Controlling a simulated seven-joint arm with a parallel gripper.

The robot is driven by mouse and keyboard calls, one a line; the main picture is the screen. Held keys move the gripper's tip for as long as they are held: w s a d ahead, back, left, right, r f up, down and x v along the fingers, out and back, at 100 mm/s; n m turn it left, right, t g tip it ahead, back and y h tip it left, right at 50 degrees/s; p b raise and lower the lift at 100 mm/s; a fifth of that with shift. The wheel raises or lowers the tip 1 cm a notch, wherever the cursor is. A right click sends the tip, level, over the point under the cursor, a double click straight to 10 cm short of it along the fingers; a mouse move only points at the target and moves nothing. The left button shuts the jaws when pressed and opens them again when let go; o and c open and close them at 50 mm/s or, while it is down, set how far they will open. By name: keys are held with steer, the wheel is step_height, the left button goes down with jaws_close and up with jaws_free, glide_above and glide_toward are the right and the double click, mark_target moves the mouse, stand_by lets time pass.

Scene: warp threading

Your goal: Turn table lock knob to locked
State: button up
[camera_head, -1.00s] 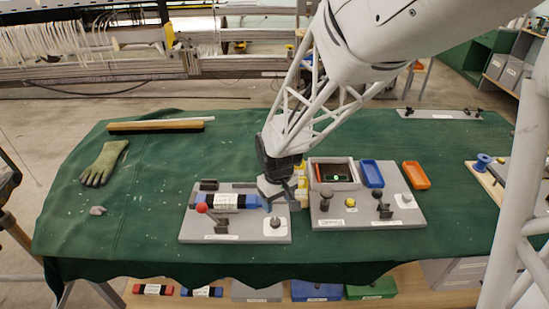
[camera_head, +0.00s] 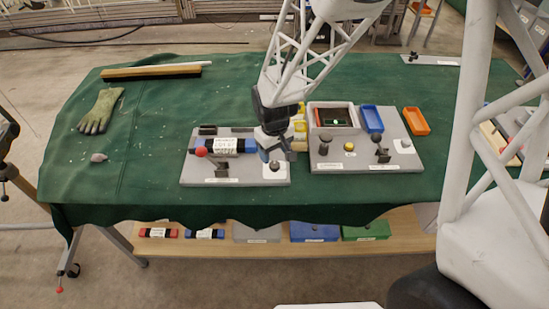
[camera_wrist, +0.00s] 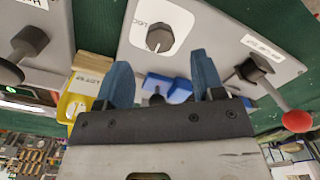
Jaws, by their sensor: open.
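The table lock knob (camera_head: 275,167) is a small dark round knob on a white label at the right of the left grey panel (camera_head: 232,180). In the wrist view the knob (camera_wrist: 159,38) shows a pale pointer line, with a partly cut-off label beside it. My gripper (camera_head: 277,156) is just above and behind the knob. In the wrist view my gripper (camera_wrist: 162,74) is open, its two blue fingers apart and empty. The knob appears beyond the gap between the fingertips, and I see no contact.
A red-ball lever (camera_head: 201,152) and a blue, white-labelled block (camera_head: 232,146) are on the same panel. Close on the right, another grey panel (camera_head: 370,164) carries a dark knob (camera_head: 325,139), a yellow button (camera_head: 349,147) and a black lever (camera_head: 381,153). Green cloth is clear in front.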

mark_target(275, 164)
steer(key=shift+f, duration=2.55)
steer(key=c, duration=0.9)
